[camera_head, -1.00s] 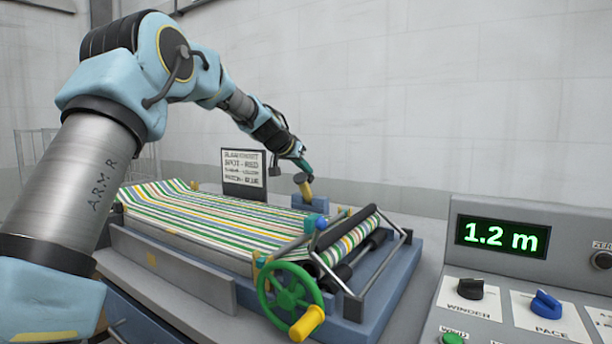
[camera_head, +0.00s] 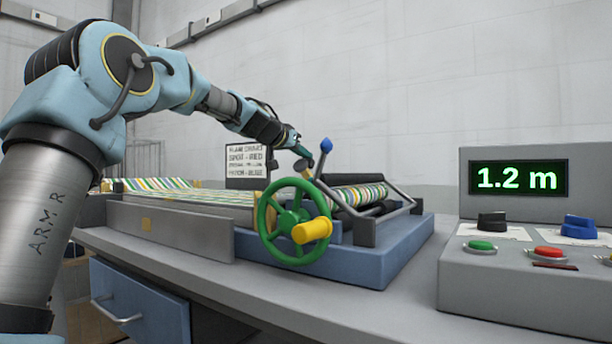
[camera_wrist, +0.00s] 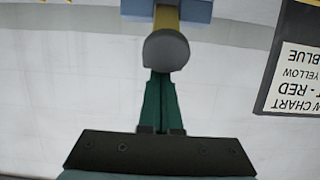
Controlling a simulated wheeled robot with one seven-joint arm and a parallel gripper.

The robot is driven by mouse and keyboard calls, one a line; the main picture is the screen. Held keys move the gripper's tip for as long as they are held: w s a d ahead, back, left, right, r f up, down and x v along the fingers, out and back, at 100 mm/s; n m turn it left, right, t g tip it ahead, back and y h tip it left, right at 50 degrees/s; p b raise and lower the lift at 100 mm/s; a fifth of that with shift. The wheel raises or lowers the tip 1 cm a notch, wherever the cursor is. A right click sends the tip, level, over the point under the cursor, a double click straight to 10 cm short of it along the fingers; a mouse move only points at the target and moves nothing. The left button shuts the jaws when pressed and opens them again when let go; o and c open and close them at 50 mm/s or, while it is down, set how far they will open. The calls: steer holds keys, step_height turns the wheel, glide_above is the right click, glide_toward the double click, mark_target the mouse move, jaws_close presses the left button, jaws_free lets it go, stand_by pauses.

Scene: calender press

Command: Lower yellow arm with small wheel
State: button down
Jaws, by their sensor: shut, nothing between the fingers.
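The small grey wheel (camera_wrist: 166,50) sits at the end of the short yellow arm (camera_wrist: 167,18) in the wrist view. A blue block (camera_wrist: 197,11) shows at the arm's other end, at the top edge. My gripper (camera_wrist: 163,76) has green fingers, closed together with nothing between them. The fingertips meet the wheel's edge in the picture; I cannot tell whether they touch it. In the head view my gripper (camera_head: 307,157) is just above the wheel (camera_head: 302,166), behind the press. The yellow arm is mostly hidden there by the green handwheel.
The green handwheel (camera_head: 270,222) with its yellow handle (camera_head: 312,230) stands in front. A blue-knobbed lever (camera_head: 326,146) rises close right of my gripper. A chart sign (camera_head: 246,166) stands left. The control panel (camera_head: 480,279) with a 1.2 m display (camera_head: 518,178) is at right.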

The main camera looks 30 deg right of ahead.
mark_target(301, 169)
steer(key=shift+s+a+f+t+h+b, duration=0.2)
steer(key=shift+a+f+h+b, duration=0.2)
steer(key=shift+b, duration=1.3)
steer(key=shift+s+a+f+t+h+b, duration=0.1)
steer(key=shift+a+f+t+h+b, duration=0.25)
steer(key=shift+b, duration=1.35)
steer(key=b, duration=0.3)
steer(key=shift+s+a+f, duration=0.2)
steer(key=shift+f, duration=0.2)
steer(key=f+b, duration=0.1)
steer(key=b, duration=0.1)
steer(key=s+a+f+b, duration=0.1)
steer(key=b, duration=0.2)
steer(key=shift+a, duration=0.3)
steer(key=shift+r, duration=0.15)
steer(key=shift+r+p, duration=0.5)
steer(key=shift+r, duration=0.1)
steer(key=v, duration=0.2)
steer(key=f+b+v, duration=0.1)
steer(key=v, duration=0.2)
steer(key=b+v, duration=0.1)
steer(key=v, duration=0.1)
steer(key=shift+s+a+f, duration=0.15)
steer(key=shift+a+f, duration=0.1)
steer(key=shift+a, duration=0.25)
steer(key=shift+s+a+f+b, duration=0.1)
steer(key=shift+s+a+b, duration=0.3)
steer(key=shift+a+b, duration=0.2)
